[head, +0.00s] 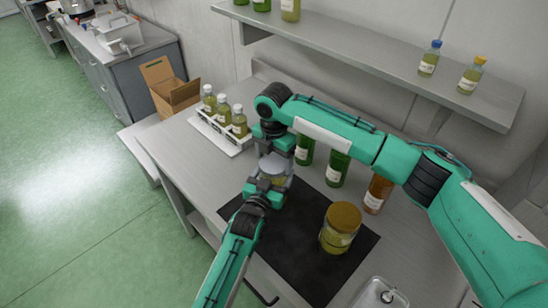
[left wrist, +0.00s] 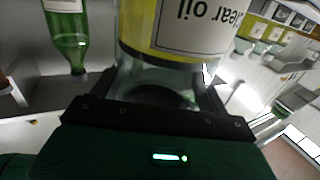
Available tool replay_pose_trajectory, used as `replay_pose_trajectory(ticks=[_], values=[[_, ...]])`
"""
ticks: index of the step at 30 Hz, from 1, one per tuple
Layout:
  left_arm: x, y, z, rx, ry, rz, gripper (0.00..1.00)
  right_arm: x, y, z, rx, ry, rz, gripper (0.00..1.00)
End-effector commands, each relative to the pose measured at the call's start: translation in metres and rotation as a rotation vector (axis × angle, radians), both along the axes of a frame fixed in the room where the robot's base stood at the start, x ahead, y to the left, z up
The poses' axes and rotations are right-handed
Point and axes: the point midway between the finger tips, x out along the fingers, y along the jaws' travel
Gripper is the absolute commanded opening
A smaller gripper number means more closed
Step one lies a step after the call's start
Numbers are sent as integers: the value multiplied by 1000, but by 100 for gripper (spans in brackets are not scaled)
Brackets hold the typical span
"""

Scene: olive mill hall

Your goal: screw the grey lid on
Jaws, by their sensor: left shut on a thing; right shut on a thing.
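A clear glass jar (left wrist: 185,65) with yellowish oil and a white label fills the top of the left wrist view. In the head view the jar (head: 285,184) is mostly hidden between my two grippers, above the black mat (head: 290,240). My left gripper (head: 266,190) is shut on the jar from the near side; its fingers flank the glass in the left wrist view (left wrist: 155,100). My right gripper (head: 275,160) points down from above and is shut on the grey lid at the jar's top. The lid is mostly hidden, and I cannot tell how it sits on the rim.
A jar with a golden-brown lid (head: 340,228) stands on the mat at right. Green bottles (head: 337,168) and a brown bottle (head: 377,194) stand behind. A white rack (head: 218,133) of white-capped bottles is at back left. A metal tray (head: 380,293) lies at front right.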

Motion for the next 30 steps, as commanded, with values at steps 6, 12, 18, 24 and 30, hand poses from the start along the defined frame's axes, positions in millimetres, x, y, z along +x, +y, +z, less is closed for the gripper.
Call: replay_pose_trajectory(ticks=[6,12,18,24,30], values=[[0,0,-1,1,2,0,13,-1,2,0,4,2,-345,56],[0,0,-1,2,2,0,13,0,2,0,3,2,-697,56],[0,0,-1,2,2,0,13,0,2,0,3,2,-1055,56],[0,0,-1,2,2,0,13,0,2,0,5,2,-1417,56],[0,0,-1,2,2,0,13,0,2,0,6,3,-1788,56]])
